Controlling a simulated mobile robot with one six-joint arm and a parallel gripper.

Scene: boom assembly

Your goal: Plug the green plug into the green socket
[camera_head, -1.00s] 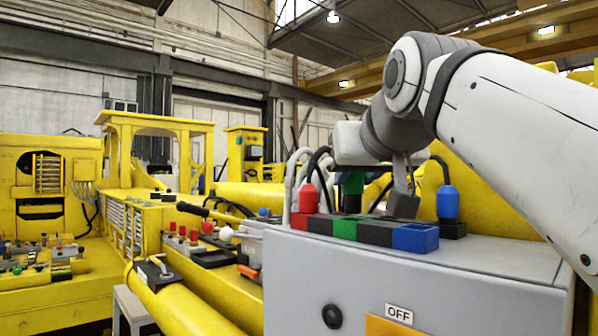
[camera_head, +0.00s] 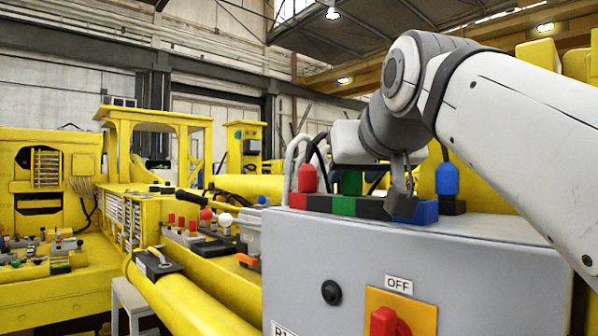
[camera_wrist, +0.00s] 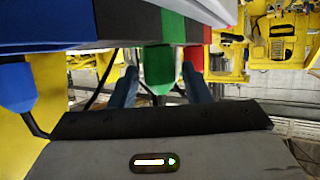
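The green socket (camera_head: 344,206) is in the row on top of the grey box; its green block shows at the top of the wrist view (camera_wrist: 184,27). The green plug (camera_head: 351,181) stands upright behind the row, its lower part hidden. In the wrist view the green plug (camera_wrist: 157,68) appears between my two spread fingers, with a gap on each side. My gripper (camera_head: 402,195) is open and empty, in front of the blue end of the row in the head view. I cannot tell whether the plug is within the fingers' reach.
A red plug (camera_head: 307,178) and a blue plug (camera_head: 447,180) flank the green plug. The blue socket (camera_head: 425,212) is partly behind my gripper. The grey box (camera_head: 300,255) carries a red switch (camera_head: 384,321). Cables rise behind the row.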

